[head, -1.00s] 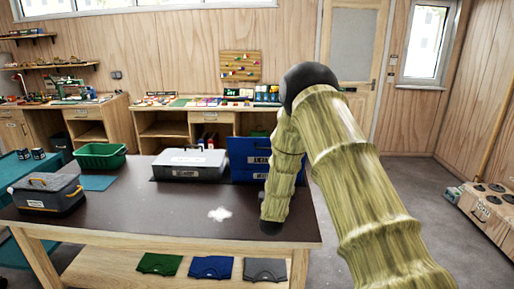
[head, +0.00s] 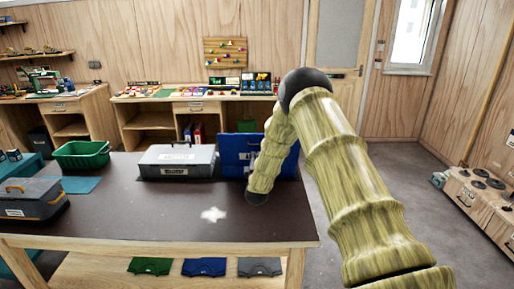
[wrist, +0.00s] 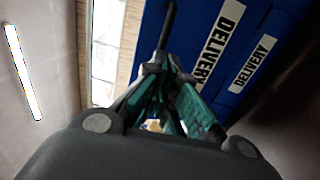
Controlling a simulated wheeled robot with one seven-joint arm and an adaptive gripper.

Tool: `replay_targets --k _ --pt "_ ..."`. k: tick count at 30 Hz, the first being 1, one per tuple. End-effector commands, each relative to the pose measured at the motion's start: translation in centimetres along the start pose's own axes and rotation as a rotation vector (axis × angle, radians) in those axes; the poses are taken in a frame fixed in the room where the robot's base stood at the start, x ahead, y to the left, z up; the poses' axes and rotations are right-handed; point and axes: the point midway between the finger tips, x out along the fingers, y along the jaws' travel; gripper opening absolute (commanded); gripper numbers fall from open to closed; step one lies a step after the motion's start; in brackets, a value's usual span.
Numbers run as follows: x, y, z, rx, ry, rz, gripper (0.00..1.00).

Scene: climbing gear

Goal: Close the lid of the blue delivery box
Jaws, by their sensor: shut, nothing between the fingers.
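The blue delivery box (head: 232,168) stands at the back right of the dark table, partly hidden by my arm. Its blue lid (head: 235,146) appears raised at the back. The wrist view shows blue panels with two white DELIVERY labels, one larger on the nearer-looking panel (wrist: 197,30). My gripper (wrist: 166,72), with teal and dark fingers, is shut and empty. It overlaps the blue panel's left edge in the wrist view; I cannot tell whether it touches. In the head view the fingers are hidden behind my arm.
A grey box (head: 177,162) stands just left of the blue one. A green basket (head: 81,154) and a dark grey case (head: 33,199) are at the table's left. The table's front middle (head: 150,215) is clear except for a pale star-shaped patch (head: 213,214).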

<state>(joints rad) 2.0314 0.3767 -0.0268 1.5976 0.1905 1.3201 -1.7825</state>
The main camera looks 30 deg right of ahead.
Motion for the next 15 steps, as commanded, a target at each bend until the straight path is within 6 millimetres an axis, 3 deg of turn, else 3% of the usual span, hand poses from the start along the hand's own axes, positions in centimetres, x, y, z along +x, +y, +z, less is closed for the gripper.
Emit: replay_targets --k 6,15 --pt "3.2 0.3 0.3 0.0 -0.004 0.0 0.0" --pt "5.2 0.0 0.3 -0.001 -0.003 -0.001 0.0"
